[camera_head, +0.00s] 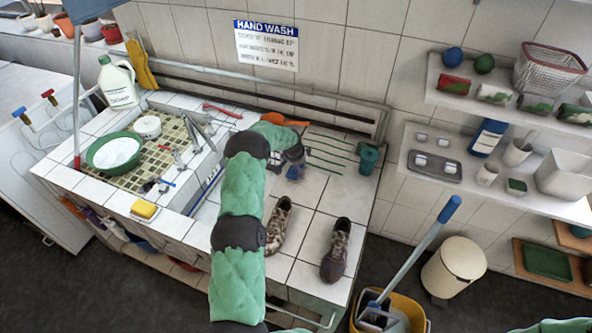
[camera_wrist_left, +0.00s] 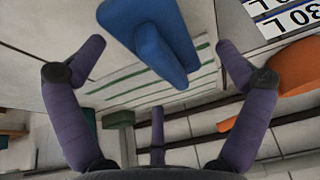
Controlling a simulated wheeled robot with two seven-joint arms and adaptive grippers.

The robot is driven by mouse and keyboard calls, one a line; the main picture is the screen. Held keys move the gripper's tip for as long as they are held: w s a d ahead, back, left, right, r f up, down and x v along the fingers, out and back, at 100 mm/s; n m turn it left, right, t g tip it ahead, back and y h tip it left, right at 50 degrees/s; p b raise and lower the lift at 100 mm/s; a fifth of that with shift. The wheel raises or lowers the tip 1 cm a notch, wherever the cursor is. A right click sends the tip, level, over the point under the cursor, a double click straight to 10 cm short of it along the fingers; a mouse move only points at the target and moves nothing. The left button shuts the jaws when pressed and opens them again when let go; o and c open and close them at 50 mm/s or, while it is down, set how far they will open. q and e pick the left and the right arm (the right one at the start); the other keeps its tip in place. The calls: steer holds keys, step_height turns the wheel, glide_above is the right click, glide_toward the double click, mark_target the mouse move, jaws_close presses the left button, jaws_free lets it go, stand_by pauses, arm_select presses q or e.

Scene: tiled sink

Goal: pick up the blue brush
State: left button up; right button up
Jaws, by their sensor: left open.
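The blue brush (camera_wrist_left: 160,45) shows large in the left wrist view, lying on white tiles with dark green stripes. My left gripper (camera_wrist_left: 159,60) is open, with its purple fingers spread on either side of the brush. A gap shows between each finger and the brush, so it is not held. In the head view my left gripper (camera_head: 294,164) is low over the tiled counter, and it and my green padded arm mostly hide the brush. My right gripper is not in view.
Two shoes (camera_head: 278,225) (camera_head: 336,250) stand on the counter in front of the gripper. An orange object (camera_head: 284,119) lies behind it and a teal cup (camera_head: 368,158) stands to the right. A sink with a green bowl (camera_head: 113,152) is at left. Shelves (camera_head: 478,179) are at right.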

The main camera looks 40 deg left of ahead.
mark_target(290, 171)
arm_select(q)
steer(key=shift+x, duration=1.35)
steer(key=c, duration=1.3)
steer(key=shift+r, duration=0.1)
steer(key=shift+r, duration=0.25)
steer(key=r, duration=0.3)
steer(key=shift+s, duration=0.25)
steer(key=s+r, duration=0.2)
steer(key=r, duration=0.1)
steer(key=s+a+r, duration=0.1)
steer(key=s+r, duration=0.1)
steer(key=shift+r, duration=0.1)
steer(key=shift+c, duration=0.2)
steer(key=s+a+r, duration=0.1)
steer(key=s+r, duration=0.3)
steer(key=s, duration=0.5)
steer(key=shift+a+p, duration=0.35)
steer(key=shift+s, duration=0.1)
